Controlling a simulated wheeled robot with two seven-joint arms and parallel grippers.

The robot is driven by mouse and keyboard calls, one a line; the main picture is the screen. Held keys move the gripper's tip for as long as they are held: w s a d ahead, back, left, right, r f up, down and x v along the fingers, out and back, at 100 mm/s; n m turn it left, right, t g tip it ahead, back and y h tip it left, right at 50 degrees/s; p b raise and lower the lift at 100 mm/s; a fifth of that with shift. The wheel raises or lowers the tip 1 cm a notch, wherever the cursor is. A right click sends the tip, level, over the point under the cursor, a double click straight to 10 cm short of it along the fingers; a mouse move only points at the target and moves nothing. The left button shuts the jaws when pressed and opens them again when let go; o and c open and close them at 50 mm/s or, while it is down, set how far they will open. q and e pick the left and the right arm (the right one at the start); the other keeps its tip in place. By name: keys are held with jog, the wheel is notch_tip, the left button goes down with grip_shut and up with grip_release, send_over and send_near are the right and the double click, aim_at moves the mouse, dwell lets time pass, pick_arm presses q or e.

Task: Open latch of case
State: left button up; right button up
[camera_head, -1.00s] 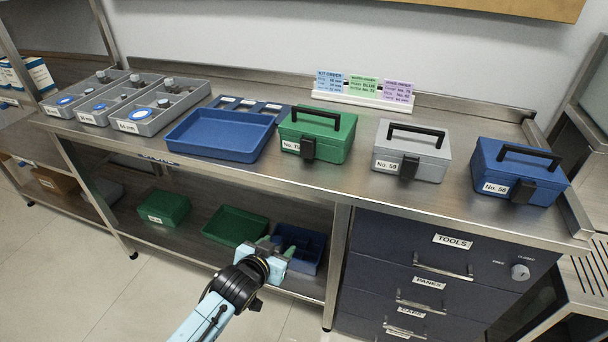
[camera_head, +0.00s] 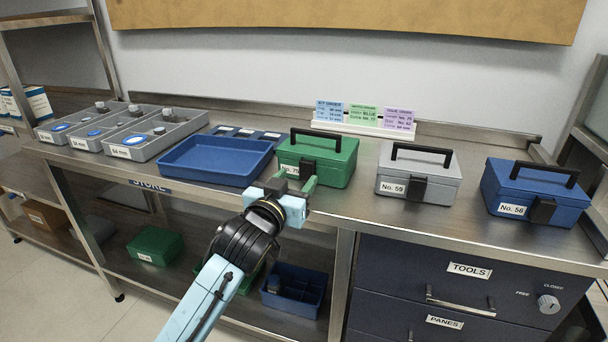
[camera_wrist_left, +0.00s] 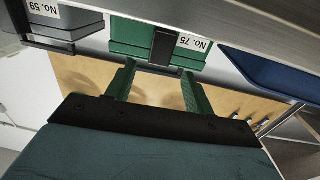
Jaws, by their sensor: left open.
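A green case (camera_head: 334,172) with a black handle stands on the bench. Its black latch (camera_head: 307,168) hangs on the front face and is partly hidden by my gripper in the head view. In the left wrist view, which is upside down, the green case (camera_wrist_left: 130,35) carries a label reading No. 75 beside the black latch (camera_wrist_left: 163,46). My left gripper (camera_head: 293,184) is open and empty just in front of the case. In the wrist view the fingers (camera_wrist_left: 158,75) point toward the latch, one on either side of its line; contact cannot be told. My right gripper is not in view.
A grey case (camera_head: 425,182) labelled No. 59 and a blue case (camera_head: 560,207) labelled No. 56 stand to the right. A blue tray (camera_head: 205,176) lies just left of the green case. Sign cards (camera_head: 364,116) stand behind. The bench front edge runs below the gripper.

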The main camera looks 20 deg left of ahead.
aim_at(306, 168)
pick_arm(q)
jog(key=shift+w+d+b, duration=0.15)
jog(key=shift+w+b, duration=0.15)
jog(key=shift+w, duration=1.1)
jog(key=shift+w+d+b, duration=0.1)
jog(key=shift+w+b, duration=0.2)
jog(key=shift+w, duration=1.05)
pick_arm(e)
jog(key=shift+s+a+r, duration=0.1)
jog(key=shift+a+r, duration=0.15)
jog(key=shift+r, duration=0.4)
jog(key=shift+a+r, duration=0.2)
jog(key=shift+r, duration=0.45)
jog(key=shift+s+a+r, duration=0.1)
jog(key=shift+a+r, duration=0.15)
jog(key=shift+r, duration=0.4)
pick_arm(q)
jog(key=shift+c, duration=0.3)
jog(key=c, duration=0.9)
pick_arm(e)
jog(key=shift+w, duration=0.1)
